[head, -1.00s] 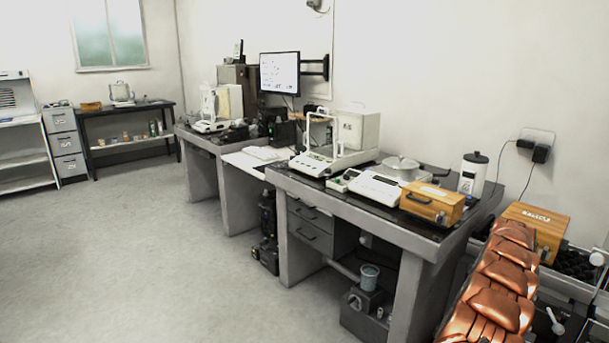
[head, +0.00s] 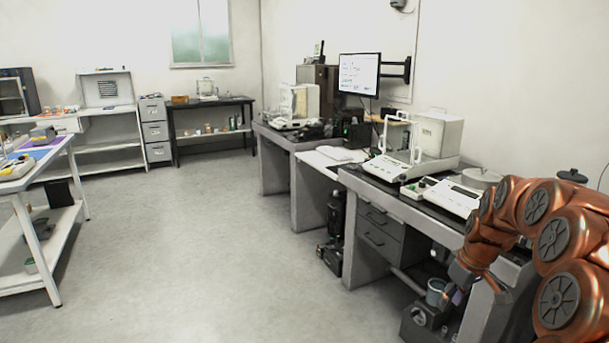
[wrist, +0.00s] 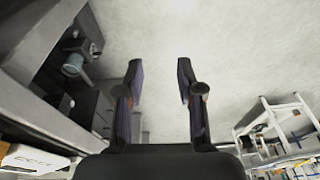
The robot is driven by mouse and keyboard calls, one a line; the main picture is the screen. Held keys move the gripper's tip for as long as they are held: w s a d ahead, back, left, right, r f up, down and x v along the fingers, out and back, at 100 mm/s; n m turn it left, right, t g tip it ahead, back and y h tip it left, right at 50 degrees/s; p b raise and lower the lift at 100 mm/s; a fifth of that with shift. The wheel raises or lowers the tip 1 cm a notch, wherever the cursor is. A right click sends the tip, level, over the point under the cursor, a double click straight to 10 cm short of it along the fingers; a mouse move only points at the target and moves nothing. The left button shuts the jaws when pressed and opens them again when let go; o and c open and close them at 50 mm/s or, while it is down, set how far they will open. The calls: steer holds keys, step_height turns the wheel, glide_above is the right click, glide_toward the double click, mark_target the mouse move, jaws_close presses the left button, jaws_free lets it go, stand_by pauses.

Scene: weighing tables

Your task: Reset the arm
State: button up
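My copper-coloured arm comes in from the right edge of the head view, in front of the weighing table (head: 352,180), and bends downward. My gripper (wrist: 160,82) shows in the wrist view with its two dark fingers spread apart. Nothing is between the fingers, only pale floor (wrist: 160,40) beyond them. In the head view the gripper end is low by the table's front and its fingers are hard to make out.
The weighing table carries a balance (head: 385,168) and a second white instrument (head: 450,196). A grey-blue cup (head: 436,291) stands low beneath it. A white table (head: 62,222) with a lower shelf stands at left. The floor (head: 200,230) between is clear.

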steer(key=s+a+r+m+g, duration=0.1)
steer(key=s+a+r+g, duration=0.15)
steer(key=s+a, duration=1.35)
steer(key=s+a+f+m+g+h, duration=0.1)
steer(key=s+m, duration=0.1)
steer(key=s, duration=0.9)
steer(key=s+a+f+m+g, duration=0.1)
steer(key=s, duration=1)
steer(key=s+p+v, duration=0.3)
steer(key=p+v, duration=1.1)
steer(key=v, duration=0.1)
steer(key=shift+a+r+m+t, duration=0.3)
steer(key=shift+r+t, duration=0.05)
steer(key=shift+t, duration=0.1)
